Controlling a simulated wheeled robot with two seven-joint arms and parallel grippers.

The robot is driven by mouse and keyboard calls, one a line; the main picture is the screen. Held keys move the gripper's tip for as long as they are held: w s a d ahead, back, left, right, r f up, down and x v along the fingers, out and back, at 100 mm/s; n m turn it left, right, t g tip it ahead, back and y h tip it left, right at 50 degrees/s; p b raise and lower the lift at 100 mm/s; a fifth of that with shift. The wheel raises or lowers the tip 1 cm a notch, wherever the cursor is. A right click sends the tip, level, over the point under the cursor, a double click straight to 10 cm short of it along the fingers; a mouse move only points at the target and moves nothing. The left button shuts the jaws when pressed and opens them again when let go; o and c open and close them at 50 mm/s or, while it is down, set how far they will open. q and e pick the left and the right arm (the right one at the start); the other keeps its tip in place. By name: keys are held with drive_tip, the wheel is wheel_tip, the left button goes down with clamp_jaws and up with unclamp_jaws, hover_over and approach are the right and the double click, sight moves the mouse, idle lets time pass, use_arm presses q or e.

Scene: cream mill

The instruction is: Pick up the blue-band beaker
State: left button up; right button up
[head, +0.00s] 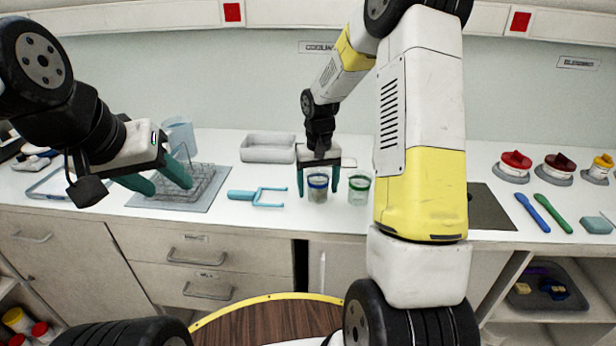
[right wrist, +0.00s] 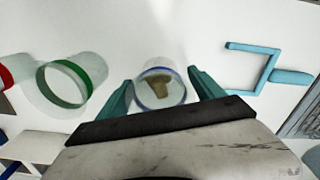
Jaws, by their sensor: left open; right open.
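The blue-band beaker (head: 317,188) stands upright on the white counter near its front edge. In the right wrist view the blue-band beaker (right wrist: 160,88) lies between my right gripper's fingers and holds something brownish. My right gripper (head: 319,190) is open, with one teal finger on each side of the beaker. In the right wrist view a small gap shows between the right gripper's (right wrist: 160,92) fingers and the beaker wall; contact is hard to judge. My left gripper (head: 172,188) is open and empty, over the wire rack at the left.
A green-band beaker (head: 359,190) stands close to the right of my right gripper. A blue two-pronged tool (head: 258,196) lies to its left. A wire rack (head: 196,186), a grey tray (head: 268,148) and a clear jug (head: 180,136) are further left. Several lidded containers stand at the far right.

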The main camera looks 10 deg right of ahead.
drive_tip(key=c, duration=1)
drive_tip(key=shift+r, duration=0.15)
